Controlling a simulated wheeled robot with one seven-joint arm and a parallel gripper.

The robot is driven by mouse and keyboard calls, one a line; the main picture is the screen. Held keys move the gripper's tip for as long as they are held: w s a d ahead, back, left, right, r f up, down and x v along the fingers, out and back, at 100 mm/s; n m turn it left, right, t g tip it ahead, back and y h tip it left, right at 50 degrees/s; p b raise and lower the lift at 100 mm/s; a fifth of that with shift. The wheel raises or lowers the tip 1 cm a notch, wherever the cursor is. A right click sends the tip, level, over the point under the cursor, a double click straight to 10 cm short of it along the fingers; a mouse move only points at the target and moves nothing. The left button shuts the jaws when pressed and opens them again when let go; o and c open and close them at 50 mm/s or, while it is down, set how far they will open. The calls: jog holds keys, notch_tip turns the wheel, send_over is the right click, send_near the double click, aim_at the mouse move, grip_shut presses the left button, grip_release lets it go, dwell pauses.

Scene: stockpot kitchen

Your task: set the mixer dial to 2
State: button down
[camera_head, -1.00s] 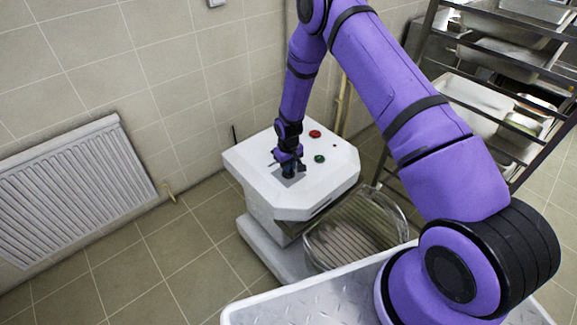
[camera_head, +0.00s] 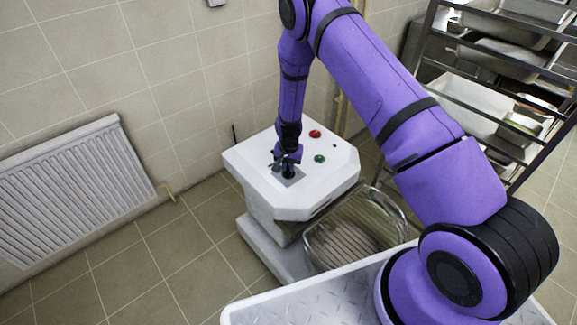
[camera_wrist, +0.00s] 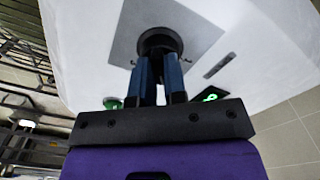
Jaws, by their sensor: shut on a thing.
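The mixer (camera_head: 325,199) is a white box-shaped machine with a slanted top, standing by the tiled wall. Its dial (camera_wrist: 160,40) is a round black knob on a grey square plate (camera_wrist: 203,27). The plate also shows in the head view (camera_head: 290,182). My gripper (camera_head: 288,170) points down at the top of the mixer. In the wrist view its two blue fingers (camera_wrist: 158,72) are shut on the dial, one on each side. The dial's number marks and pointer cannot be read.
A red button (camera_head: 315,133) and a green button (camera_head: 319,159) sit on the mixer top. A wire-and-clear guarded bowl (camera_head: 352,238) is at its front. A metal rack (camera_head: 435,50) with trays stands right; a radiator (camera_head: 75,190) hangs left. Floor between is clear.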

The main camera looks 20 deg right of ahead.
aim_at(288, 167)
jog(key=shift+m, duration=0.6)
jog(key=c, duration=1.2)
grip_release()
jog(key=shift+o, duration=0.2)
jog(key=shift+r, duration=0.1)
notch_tip(288, 167, up, 11)
jog(key=shift+f, duration=0.2)
jog(key=shift+r, duration=0.1)
